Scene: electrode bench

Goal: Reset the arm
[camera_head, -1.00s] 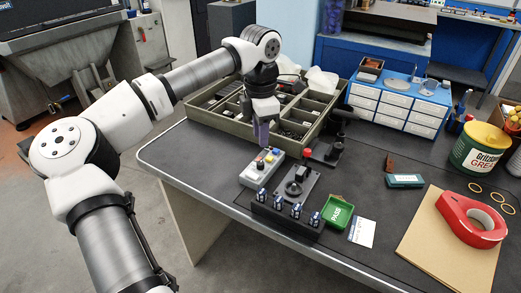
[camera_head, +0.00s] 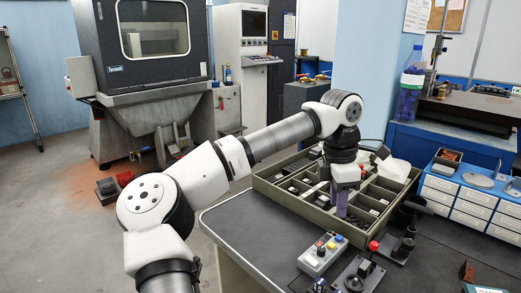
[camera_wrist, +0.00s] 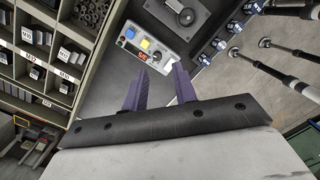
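My arm reaches over the bench (camera_head: 245,240), with its wrist pointing down. My gripper (camera_head: 340,207) hangs near the front edge of the green divided tray (camera_head: 290,199), behind the small grey control box (camera_head: 323,254). In the wrist view my gripper (camera_wrist: 158,82) shows two purple fingers apart, with nothing between them. The control box (camera_wrist: 150,47), with its coloured buttons and red display, lies beyond the fingertips there. Contact with the tray cannot be told.
A black fixture (camera_head: 358,276) and a red-knobbed device (camera_head: 395,248) stand right of the control box. A white drawer cabinet (camera_head: 470,205) is at the right. The bench's left part is clear. The wrist view shows labelled tray compartments (camera_wrist: 50,60) at left.

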